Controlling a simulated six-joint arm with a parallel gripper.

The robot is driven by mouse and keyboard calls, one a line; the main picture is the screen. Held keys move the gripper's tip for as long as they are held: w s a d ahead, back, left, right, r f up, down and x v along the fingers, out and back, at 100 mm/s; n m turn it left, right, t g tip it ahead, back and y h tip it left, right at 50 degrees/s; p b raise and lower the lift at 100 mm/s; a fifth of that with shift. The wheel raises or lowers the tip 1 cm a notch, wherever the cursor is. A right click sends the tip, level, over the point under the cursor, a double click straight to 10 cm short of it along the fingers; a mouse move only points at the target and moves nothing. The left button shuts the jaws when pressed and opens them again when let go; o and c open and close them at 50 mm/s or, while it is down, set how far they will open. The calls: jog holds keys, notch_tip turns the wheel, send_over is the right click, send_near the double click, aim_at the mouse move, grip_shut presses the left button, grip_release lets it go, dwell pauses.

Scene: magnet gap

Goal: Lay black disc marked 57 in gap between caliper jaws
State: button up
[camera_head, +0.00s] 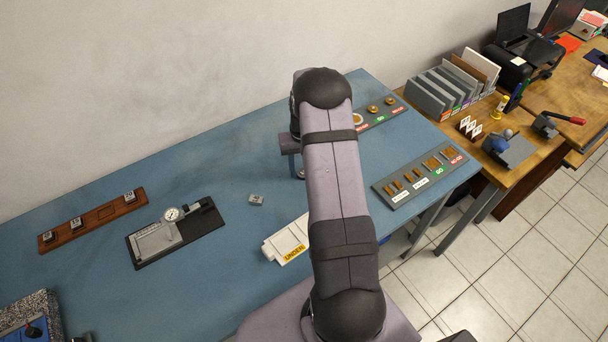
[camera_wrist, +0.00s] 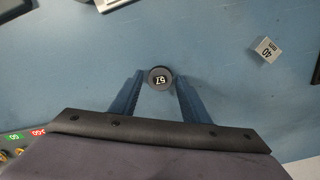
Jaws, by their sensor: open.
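The black disc marked 57 (camera_wrist: 159,78) lies on the blue table in the wrist view, its white number facing up. My gripper (camera_wrist: 160,82) is open, with one blue finger on each side of the disc near the fingertips; I cannot tell whether they touch it. In the head view my gripper (camera_head: 297,167) shows only partly beside my arm, which hides much of that area. The dial caliper (camera_head: 157,240) lies on a black base at left in the head view, well apart from my gripper. Its jaw gap is too small to make out.
A small grey block marked 40 (camera_wrist: 265,48) lies near the disc and shows in the head view (camera_head: 256,199). A white bin labelled UNDER (camera_head: 288,240) is near my arm. A wooden rack (camera_head: 93,220) is at left; a GO/NO GO tray (camera_head: 420,178) is at right.

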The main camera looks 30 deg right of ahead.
jog(key=c, duration=0.8)
jog(key=shift+r+p, duration=1.75)
jog(key=shift+r, duration=0.8)
jog(key=shift+a, duration=0.1)
